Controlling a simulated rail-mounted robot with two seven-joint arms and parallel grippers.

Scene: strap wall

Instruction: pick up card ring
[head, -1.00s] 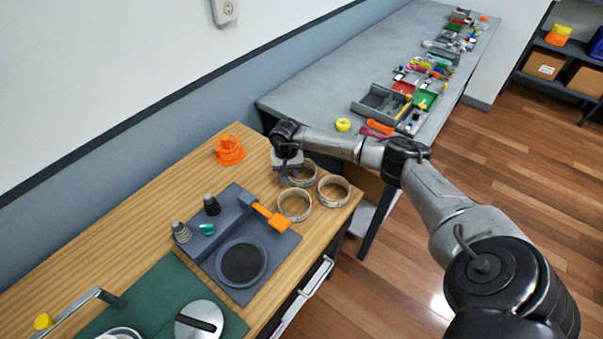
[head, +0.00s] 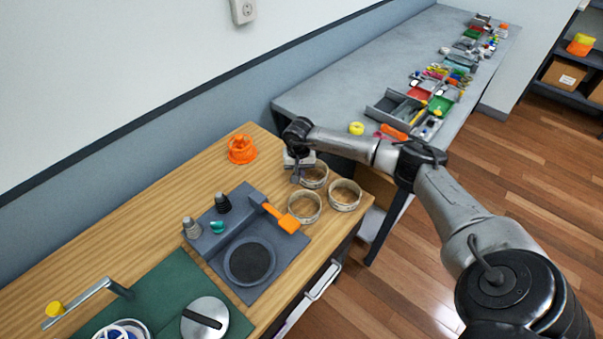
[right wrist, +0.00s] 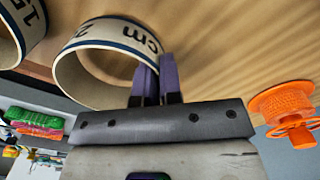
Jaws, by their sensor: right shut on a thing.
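Three pale card rings with printed markings stand at the right end of the wooden bench. The back card ring (head: 316,178) is at my right gripper (head: 296,177). In the right wrist view, this card ring (right wrist: 82,72) has a blue stripe and "cm" print. The purple fingers of my right gripper (right wrist: 156,82) are shut on its wall, one inside and one outside. The ring appears to rest on the bench; any small gap under it cannot be told. The front card ring (head: 305,207) and right card ring (head: 345,195) stand close by. My left gripper is out of view.
An orange part (head: 241,149) stands left of my right gripper near the wall. A grey tray (head: 283,248) with a round dark pad and an orange-handled tool lies in front. A grey table (head: 345,80) with several small items stands behind.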

